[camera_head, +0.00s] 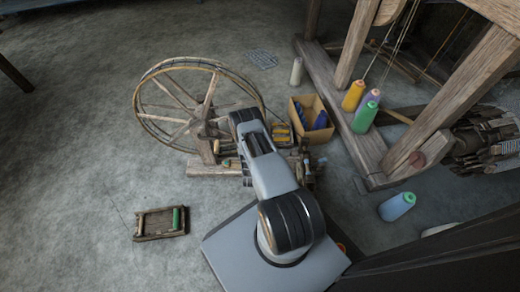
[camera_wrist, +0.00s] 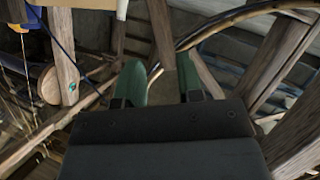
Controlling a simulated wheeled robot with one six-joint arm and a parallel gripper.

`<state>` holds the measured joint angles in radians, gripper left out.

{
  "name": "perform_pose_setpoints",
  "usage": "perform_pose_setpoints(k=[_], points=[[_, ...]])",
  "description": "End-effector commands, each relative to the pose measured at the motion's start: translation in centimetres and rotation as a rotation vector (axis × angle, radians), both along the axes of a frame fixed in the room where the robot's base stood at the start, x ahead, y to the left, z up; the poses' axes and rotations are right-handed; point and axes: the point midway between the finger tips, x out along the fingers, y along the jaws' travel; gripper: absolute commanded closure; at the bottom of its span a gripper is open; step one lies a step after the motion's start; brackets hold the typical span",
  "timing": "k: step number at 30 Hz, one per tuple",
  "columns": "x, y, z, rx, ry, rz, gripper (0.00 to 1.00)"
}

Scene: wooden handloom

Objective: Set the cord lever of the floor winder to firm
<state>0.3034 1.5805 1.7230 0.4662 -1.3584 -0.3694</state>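The floor winder (camera_head: 207,130) stands on the floor in the head view, with a large spoked wooden wheel at its left and a low wooden base. My arm covers the right part of the winder, and my gripper is hidden there. In the wrist view my gripper (camera_wrist: 159,62) has its two green fingers apart, with a clear gap. A wooden bar (camera_wrist: 162,32) shows beyond the gap; I cannot tell whether it is the cord lever or whether it lies between the fingers. A curved dark rim (camera_wrist: 232,20) runs beyond it. I cannot make out the lever's setting.
A cardboard box (camera_head: 299,119) with blue spools stands right of the winder. A pale cone (camera_head: 296,71) is behind it. The heavy loom frame (camera_head: 452,88), with several yarn cones, fills the right. A blue cone (camera_head: 396,206) and a small wooden frame (camera_head: 160,223) lie on open floor.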

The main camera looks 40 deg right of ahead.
Motion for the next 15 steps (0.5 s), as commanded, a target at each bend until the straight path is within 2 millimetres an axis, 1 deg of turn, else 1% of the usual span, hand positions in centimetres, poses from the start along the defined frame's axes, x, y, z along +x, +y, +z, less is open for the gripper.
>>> perform_pose_setpoints(k=[1,9,12,15], points=[[0.6,-0.7,-0.8,0.000,-0.003,-0.003,0.66],[3.4,-3.6,-2.0,-0.001,-0.004,-0.004,0.66],[4.0,-4.7,-2.2,-0.001,-0.006,-0.014,0.66],[4.3,-5.4,-2.3,-0.001,-0.005,-0.018,0.66]])
